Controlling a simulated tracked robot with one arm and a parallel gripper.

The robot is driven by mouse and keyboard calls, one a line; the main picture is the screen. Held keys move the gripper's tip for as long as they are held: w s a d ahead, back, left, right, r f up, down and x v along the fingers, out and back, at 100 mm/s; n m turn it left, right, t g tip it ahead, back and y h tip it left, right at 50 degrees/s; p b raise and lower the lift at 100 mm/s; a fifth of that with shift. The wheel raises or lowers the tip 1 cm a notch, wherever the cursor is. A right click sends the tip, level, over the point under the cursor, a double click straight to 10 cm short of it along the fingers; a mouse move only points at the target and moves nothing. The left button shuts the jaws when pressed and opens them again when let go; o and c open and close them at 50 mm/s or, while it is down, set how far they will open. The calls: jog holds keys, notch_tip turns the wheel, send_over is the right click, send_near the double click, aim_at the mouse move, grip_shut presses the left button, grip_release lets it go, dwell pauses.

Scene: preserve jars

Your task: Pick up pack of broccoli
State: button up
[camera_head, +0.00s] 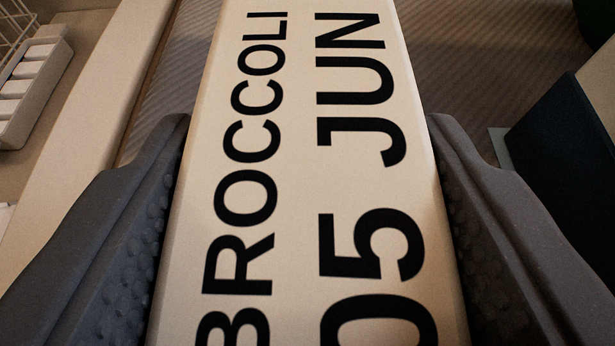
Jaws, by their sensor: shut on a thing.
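The pack of broccoli (305,180) is a long cream block with black print reading "BROCCOLI" and "05 JUN". It fills the middle of the view from top to bottom, and its ends run out of the picture. My gripper (308,140) is shut on the pack, with one dark grey finger against its left side and one against its right side. Whether the pack touches a surface below is hidden.
A ribbed brown surface (480,70) lies behind the pack. A pale ledge (105,120) runs along the left. A tray with white blocks (32,85) and a wire rack (15,28) are at upper left. A dark box-like object (565,150) stands at right.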

notch_tip(320, 180, up, 4)
jog(key=shift+f+p, duration=0.2)
jog(key=shift+p, duration=0.55)
jog(key=shift+s+r, duration=0.1)
jog(key=shift+s, duration=0.15)
jog(key=s+d+r+p, duration=0.1)
jog(key=s+d+p, duration=0.25)
jog(key=s, duration=1.15)
notch_tip(320, 180, up, 16)
jog(key=p, duration=0.9)
jog(key=shift+d+r, duration=0.15)
jog(key=shift+d, duration=0.1)
